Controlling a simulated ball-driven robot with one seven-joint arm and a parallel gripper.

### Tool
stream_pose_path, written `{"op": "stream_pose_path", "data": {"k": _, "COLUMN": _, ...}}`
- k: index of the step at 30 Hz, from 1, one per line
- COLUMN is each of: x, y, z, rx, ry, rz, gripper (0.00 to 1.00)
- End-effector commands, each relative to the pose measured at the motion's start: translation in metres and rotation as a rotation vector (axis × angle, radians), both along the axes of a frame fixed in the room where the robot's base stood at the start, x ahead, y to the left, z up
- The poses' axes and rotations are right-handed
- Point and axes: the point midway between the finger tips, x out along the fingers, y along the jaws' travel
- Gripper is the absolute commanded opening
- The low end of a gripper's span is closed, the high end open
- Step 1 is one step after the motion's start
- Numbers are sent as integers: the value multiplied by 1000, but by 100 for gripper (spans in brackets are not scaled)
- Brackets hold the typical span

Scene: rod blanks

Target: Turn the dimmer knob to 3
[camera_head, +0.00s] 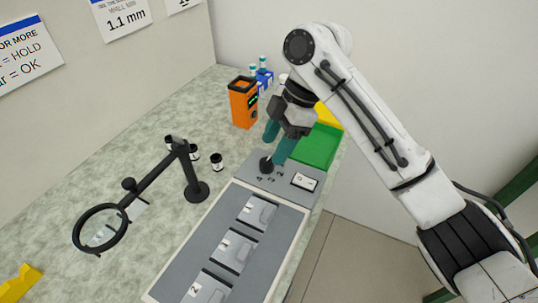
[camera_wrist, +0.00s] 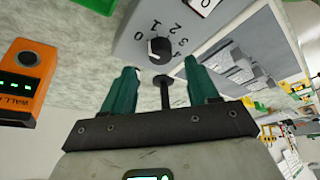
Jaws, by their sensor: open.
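The dimmer knob (camera_wrist: 159,50) is a round black knob on a grey panel (camera_wrist: 128,45), with 0 to 4 printed around it. Its white mark appears to lie on the side near the 0. In the head view the knob (camera_head: 266,163) sits at the panel's left end, just below my gripper (camera_head: 273,150). My gripper's teal fingers are open; in the wrist view the gripper (camera_wrist: 160,70) has the knob beyond its fingertips, apparently apart from them. A white display (camera_head: 305,181) on the panel appears to read 0.
A magnifier stand (camera_head: 197,192) stands left of the panel. An orange meter (camera_head: 243,103) and a green bin (camera_head: 318,147) are behind it. A grey tray (camera_head: 181,262) with numbered blocks lies in front. Small dark-and-white cylinders (camera_head: 216,162) stand on the left bench.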

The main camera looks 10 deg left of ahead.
Motion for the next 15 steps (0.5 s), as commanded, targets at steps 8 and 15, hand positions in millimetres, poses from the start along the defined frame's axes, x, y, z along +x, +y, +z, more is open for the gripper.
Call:
{"op": "stream_pose_path", "data": {"k": 8, "x": -6, "y": 12, "z": -33, "rx": 0, "ry": 0, "rz": 0, "gripper": 59}}
{"op": "stream_pose_path", "data": {"k": 15, "x": -7, "y": 15, "z": -39, "rx": -1, "ry": -1, "rz": 0, "gripper": 59}}
